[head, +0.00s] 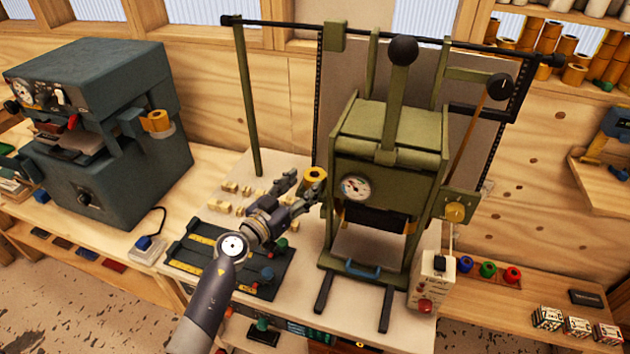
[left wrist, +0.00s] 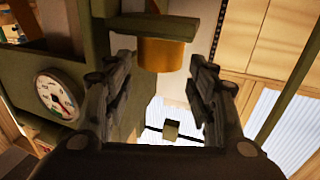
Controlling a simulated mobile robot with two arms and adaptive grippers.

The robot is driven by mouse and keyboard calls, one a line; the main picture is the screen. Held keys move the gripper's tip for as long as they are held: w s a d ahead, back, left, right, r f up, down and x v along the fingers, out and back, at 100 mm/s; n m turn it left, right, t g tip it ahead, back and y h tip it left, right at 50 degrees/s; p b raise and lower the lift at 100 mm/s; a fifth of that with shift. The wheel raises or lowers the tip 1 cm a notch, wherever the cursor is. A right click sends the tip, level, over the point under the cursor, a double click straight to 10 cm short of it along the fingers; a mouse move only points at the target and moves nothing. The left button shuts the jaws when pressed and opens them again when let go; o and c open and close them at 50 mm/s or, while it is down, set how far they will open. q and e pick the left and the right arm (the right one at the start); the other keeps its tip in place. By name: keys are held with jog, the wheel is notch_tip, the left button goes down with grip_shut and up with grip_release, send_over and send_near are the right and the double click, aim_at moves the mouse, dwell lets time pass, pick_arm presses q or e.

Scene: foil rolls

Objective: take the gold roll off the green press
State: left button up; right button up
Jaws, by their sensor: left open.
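The green press (head: 392,160) stands right of centre in the head view, with a round gauge on its front; its green body (left wrist: 75,20) and the gauge also show in the left wrist view. The gold roll (head: 314,176) is at the press's left side. In the left wrist view the gold roll (left wrist: 163,54) sits against a green bracket of the press. My left gripper (head: 304,187) is open and empty, right by the roll. In the left wrist view its two fingers (left wrist: 161,78) point toward the roll, one to each side. My right gripper is in neither view.
A dark blue-grey machine (head: 110,120) with another gold roll (head: 156,121) stands at the left. A thin green post (head: 246,105) rises behind my left gripper. A dark slotted tray (head: 205,262) lies below my arm. A shelf of gold rolls (head: 560,48) is at the upper right.

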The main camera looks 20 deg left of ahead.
aim_at(308, 181)
pick_arm(q)
jog(key=b+x, duration=0.1)
jog(key=x, duration=0.4)
jog(key=shift+w+d+f, duration=0.1)
jog(key=shift+w, duration=0.05)
jog(key=shift+c, duration=1)
jog(key=c, duration=0.6)
